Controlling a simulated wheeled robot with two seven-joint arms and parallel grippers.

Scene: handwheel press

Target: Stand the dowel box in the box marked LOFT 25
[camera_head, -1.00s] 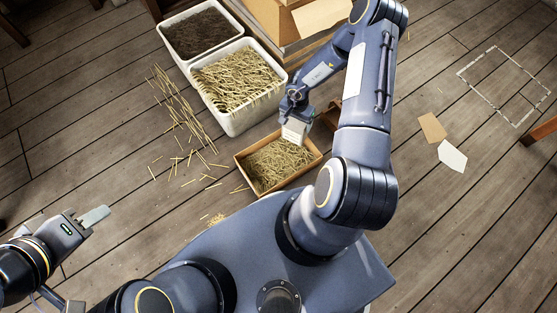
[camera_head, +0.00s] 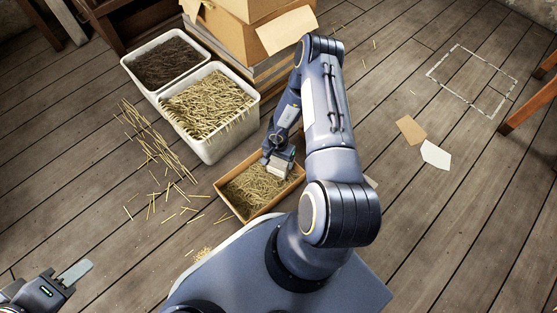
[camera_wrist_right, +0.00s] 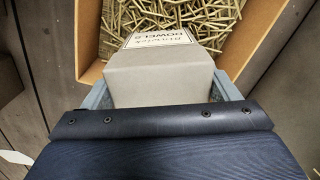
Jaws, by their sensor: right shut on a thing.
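The dowel box (camera_head: 279,164) is a small grey-beige carton. My right gripper (camera_head: 277,153) is shut on it, at the far right part of an open orange-brown box (camera_head: 233,208). In the right wrist view the dowel box (camera_wrist_right: 160,75) sits between my fingers, its "DOWELS" label upside down; the orange-brown box (camera_wrist_right: 90,35) holds many short pale sticks. I cannot tell whether the dowel box touches them. No LOFT 25 marking is readable. My left gripper (camera_head: 72,274) is at the lower left, partly cut off, away from both; its opening is unclear.
Behind stand a white tub (camera_head: 226,141) of pale sticks and a white tub (camera_head: 143,92) of dark material. Large cartons (camera_head: 240,38) stand beyond. Loose sticks (camera_head: 150,140) lie on the floor to the left. Two cards (camera_head: 411,130) and a taped outline (camera_head: 450,92) lie right.

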